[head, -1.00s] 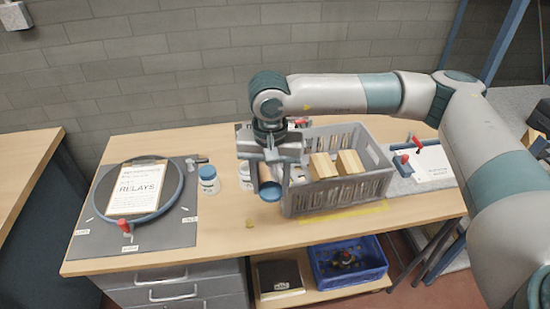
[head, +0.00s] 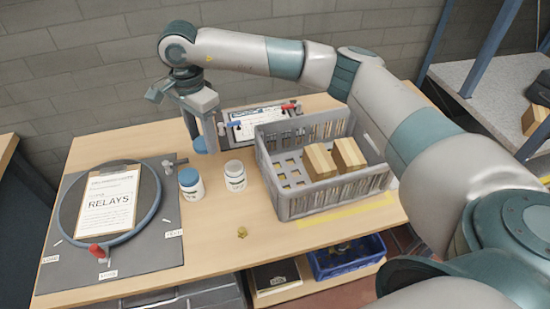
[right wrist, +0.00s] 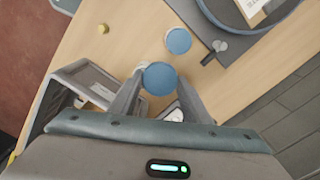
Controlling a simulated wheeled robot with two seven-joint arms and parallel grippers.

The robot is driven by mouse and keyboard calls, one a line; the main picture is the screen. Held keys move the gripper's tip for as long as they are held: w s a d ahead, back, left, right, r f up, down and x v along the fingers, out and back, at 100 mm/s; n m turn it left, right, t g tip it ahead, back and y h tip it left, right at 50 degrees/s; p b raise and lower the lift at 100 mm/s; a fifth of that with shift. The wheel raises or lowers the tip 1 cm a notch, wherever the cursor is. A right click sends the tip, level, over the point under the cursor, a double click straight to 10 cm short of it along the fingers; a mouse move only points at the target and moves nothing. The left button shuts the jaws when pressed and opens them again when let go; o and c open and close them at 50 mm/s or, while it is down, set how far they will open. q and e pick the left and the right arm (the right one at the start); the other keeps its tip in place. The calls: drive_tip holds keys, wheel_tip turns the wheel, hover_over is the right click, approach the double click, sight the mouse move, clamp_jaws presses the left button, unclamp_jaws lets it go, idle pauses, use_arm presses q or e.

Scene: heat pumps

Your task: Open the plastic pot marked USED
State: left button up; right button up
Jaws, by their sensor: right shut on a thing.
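My right gripper (head: 200,140) is shut on a blue lid (head: 203,145), held in the air above the back of the bench. In the right wrist view the lid (right wrist: 160,76) sits between the two fingers. A white plastic pot (head: 234,178) without a lid stands upright on the bench, to the right of the gripper and apart from the lid. A second white pot (head: 190,186) has its blue lid on, and stands to the left. The labels on both pots are too small to read. My left gripper is not in view.
A grey crate (head: 293,211) with wooden blocks (head: 319,162) stands right of the open pot.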

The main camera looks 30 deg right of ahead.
sight(204, 143)
drive_tip(key=shift+f, duration=0.1)
idle(0.3)
wheel_tip(204, 143, down, 4)
drive_tip(key=shift+f+p, duration=0.25)
drive_tip(key=shift+p, duration=0.9)
wheel_tip(204, 143, down, 9)
drive_tip(key=p, duration=0.3)
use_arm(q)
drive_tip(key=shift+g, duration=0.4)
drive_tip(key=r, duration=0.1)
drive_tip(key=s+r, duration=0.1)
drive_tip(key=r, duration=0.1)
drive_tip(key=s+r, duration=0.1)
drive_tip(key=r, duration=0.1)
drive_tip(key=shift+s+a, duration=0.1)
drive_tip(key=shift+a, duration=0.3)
use_arm(e)
drive_tip(key=shift+f, duration=0.25)
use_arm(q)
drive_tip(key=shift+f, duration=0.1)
use_arm(e)
wheel_tip(204, 143, down, 3)
drive_tip(key=shift+f+p, duration=0.2)
drive_tip(key=shift+p, duration=0.65)
drive_tip(key=shift+f, duration=0.2)
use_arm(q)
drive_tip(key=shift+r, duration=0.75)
